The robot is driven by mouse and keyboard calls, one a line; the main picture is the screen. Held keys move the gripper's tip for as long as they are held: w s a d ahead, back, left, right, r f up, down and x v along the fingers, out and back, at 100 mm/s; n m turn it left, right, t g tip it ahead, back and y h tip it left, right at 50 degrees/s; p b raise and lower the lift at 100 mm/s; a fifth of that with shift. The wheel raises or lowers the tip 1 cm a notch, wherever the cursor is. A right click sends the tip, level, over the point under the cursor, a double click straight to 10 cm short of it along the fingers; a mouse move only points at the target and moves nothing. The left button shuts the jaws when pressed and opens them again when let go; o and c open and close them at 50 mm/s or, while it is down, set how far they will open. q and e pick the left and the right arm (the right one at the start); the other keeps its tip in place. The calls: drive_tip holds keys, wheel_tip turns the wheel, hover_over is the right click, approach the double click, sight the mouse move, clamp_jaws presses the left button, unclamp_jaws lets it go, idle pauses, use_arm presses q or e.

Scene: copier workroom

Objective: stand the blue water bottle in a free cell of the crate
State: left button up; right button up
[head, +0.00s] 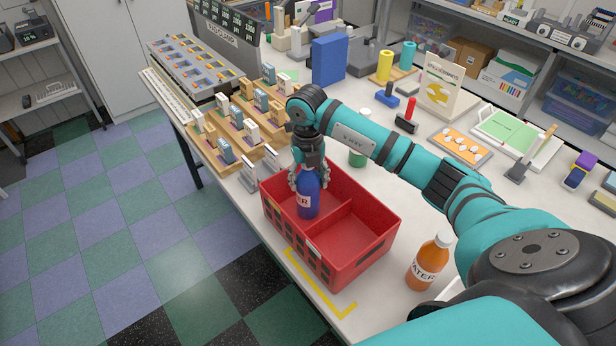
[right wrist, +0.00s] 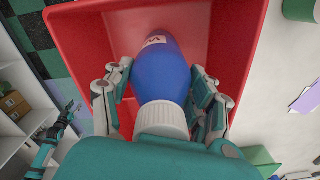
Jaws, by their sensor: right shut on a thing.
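The blue water bottle (head: 308,196) with a white cap (right wrist: 162,118) is roughly upright inside the left cell of the red crate (head: 372,225). My right gripper (head: 308,180) is over that cell, with its fingers shut on the bottle's upper part. In the right wrist view the fingers (right wrist: 160,95) flank the bottle (right wrist: 160,68). Whether the bottle's base touches the crate floor is hidden. A divider splits the crate, and the cell on its right looks empty. My left gripper (right wrist: 68,115) seems to show small at the left of the right wrist view; its jaws are unclear.
An orange water bottle (head: 429,262) stands on the table right of the crate. A green cylinder (head: 358,155) stands just behind the crate. Wooden racks with small boxes (head: 225,150) are at the crate's left. Yellow tape (head: 318,287) marks the table in front.

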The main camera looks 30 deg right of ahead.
drive_tip(key=shift+f, duration=0.2)
drive_tip(key=o, duration=1.6)
